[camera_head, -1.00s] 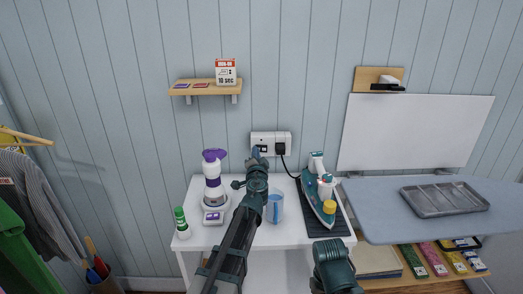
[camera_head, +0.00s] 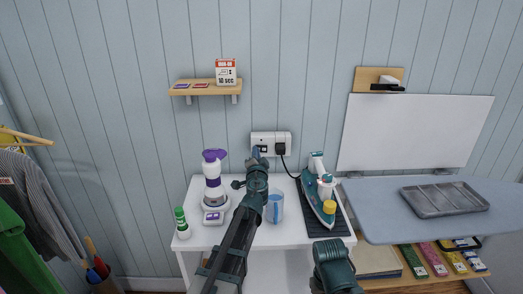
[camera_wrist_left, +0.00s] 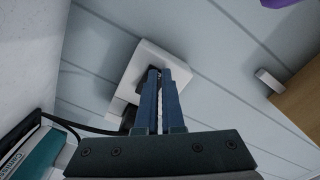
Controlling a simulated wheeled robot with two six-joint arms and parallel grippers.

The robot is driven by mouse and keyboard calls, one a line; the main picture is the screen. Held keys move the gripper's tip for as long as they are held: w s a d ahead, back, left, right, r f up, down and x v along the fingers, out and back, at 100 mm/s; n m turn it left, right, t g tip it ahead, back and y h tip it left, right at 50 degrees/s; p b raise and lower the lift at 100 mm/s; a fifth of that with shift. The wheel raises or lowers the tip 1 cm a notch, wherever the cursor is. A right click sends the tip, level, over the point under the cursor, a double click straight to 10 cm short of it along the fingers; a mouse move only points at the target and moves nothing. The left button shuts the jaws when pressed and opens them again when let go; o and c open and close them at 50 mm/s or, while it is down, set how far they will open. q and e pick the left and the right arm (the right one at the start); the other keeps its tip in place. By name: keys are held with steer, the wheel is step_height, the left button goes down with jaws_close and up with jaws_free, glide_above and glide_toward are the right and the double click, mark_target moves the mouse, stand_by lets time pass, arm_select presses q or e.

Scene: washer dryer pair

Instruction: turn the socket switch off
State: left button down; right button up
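The white double wall socket (camera_head: 284,135) is on the panelled wall above the table, with a black plug (camera_head: 281,149) in its right half. My left gripper (camera_head: 257,152) is at the socket's left half. In the left wrist view its two blue fingers (camera_wrist_left: 163,72) reach the white socket plate (camera_wrist_left: 148,57) and lie close together, with a narrow gap and nothing clearly held. The fingertips cover the switch area, so I cannot tell the switch's position or whether they touch it.
The white table (camera_head: 285,236) holds a white-purple bottle (camera_head: 213,181), a blue cup (camera_head: 275,208) beside my left arm, and an iron (camera_head: 318,192) on a dark mat. A black cord runs from the plug towards the iron. An ironing board (camera_head: 375,207) stands right.

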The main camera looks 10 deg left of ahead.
arm_select(q)
steer(key=shift+w+d, duration=0.2)
steer(key=shift+v, duration=2.45)
arm_select(e)
steer(key=shift+w+f, duration=0.1)
arm_select(q)
steer(key=shift+s+a+f, duration=0.1)
steer(key=shift+a, duration=0.05)
